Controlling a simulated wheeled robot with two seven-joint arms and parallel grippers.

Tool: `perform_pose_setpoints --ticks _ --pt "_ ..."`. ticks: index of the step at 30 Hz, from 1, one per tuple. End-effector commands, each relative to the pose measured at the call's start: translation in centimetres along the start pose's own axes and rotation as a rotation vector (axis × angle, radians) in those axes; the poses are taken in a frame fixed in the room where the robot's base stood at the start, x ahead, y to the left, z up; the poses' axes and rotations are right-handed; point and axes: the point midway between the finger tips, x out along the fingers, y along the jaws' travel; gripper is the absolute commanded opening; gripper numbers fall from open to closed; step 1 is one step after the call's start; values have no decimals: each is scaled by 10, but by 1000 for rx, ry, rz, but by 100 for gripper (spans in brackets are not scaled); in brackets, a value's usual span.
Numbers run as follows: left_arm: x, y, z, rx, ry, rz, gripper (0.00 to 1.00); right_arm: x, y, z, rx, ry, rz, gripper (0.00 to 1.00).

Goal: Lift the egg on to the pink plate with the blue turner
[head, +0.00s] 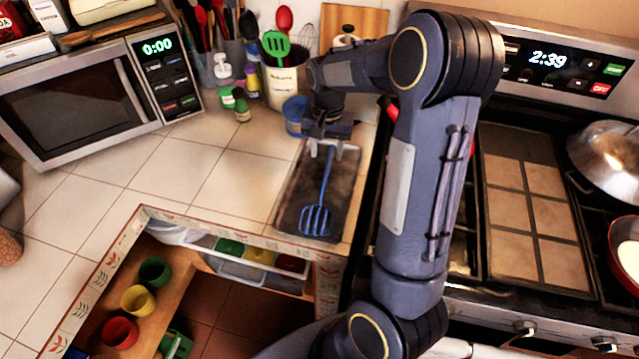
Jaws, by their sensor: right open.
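The blue slotted turner (318,216) lies on a dark tray (285,222) on the tiled counter, its slotted head toward the front and its handle toward the back. My right gripper (332,150) is open at the back end of the tray, at the turner's handle; the handle's end is partly hidden by it, and I cannot tell whether they touch. A red pan (614,240) at the right edge holds something white (629,258), cut off by the frame; I cannot tell whether it is the egg. I see no pink plate. My left gripper is out of view.
A microwave (75,105) stands at the left. Utensil holders (284,85) and small bottles stand behind the tray. The stove with a flat griddle (520,205) and a silver domed lid (605,155) is at the right. The counter tiles (175,170) left of the tray are clear.

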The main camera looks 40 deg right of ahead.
Motion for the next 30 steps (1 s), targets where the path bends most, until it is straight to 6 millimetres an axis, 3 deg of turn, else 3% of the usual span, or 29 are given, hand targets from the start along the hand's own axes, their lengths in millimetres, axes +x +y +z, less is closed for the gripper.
perform_pose_setpoints --ticks 10,19,30 --pt "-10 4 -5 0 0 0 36 47 3 2 -1 -2 1 45" --pt "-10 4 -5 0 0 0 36 53 2 2 -1 1 -1 45" --pt "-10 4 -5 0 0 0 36 53 2 2 -1 1 -1 0"
